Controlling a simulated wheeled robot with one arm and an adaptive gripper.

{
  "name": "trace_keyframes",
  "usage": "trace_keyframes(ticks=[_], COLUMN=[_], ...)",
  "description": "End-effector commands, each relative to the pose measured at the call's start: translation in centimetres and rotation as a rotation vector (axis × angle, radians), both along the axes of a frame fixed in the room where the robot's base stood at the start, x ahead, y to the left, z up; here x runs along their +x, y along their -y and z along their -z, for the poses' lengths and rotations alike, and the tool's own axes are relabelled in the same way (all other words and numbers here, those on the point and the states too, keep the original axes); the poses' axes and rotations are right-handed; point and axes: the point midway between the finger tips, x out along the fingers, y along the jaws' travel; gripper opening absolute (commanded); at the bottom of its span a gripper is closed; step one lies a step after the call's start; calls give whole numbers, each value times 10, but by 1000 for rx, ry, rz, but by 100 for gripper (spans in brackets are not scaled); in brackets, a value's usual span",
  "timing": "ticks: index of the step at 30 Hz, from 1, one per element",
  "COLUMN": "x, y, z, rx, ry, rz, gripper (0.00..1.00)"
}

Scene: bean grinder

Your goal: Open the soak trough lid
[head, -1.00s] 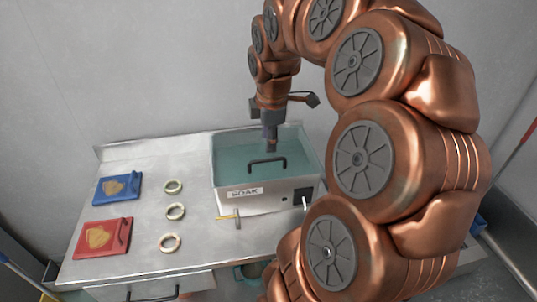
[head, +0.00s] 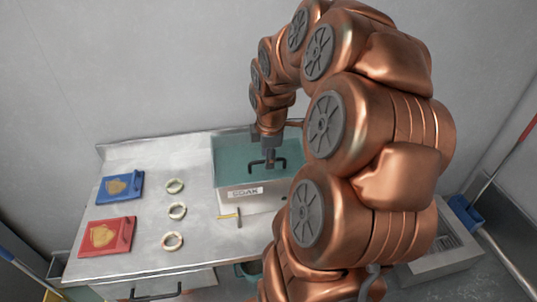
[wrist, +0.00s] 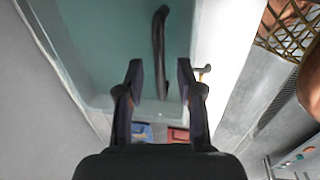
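The soak trough (head: 225,201) is a pale metal box with a SOAK label, standing on the steel counter. Its teal, see-through lid (head: 232,150) lies flat on top and looks closed. A black bar handle (head: 254,169) stands near the lid's front edge; it also shows in the wrist view (wrist: 158,40). My gripper (head: 269,167) is just above the lid at the handle. In the wrist view my gripper (wrist: 160,68) is open, its two fingers apart with nothing between the tips. The handle lies just past the tips, in line with the gap; contact cannot be told.
My arm hides the trough's right side. A wall stands behind.

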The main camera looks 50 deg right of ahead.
Motion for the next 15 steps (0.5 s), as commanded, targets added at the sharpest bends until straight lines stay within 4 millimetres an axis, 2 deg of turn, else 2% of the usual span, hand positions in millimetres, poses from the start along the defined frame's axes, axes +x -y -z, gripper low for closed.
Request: trace_keyframes(ticks=[1, 9, 15], x=[0, 0, 0], y=[0, 0, 0], z=[0, 0, 0], rx=[0, 0, 0], ry=[0, 0, 0], rz=[0, 0, 0], gripper=[30, 2, 0])
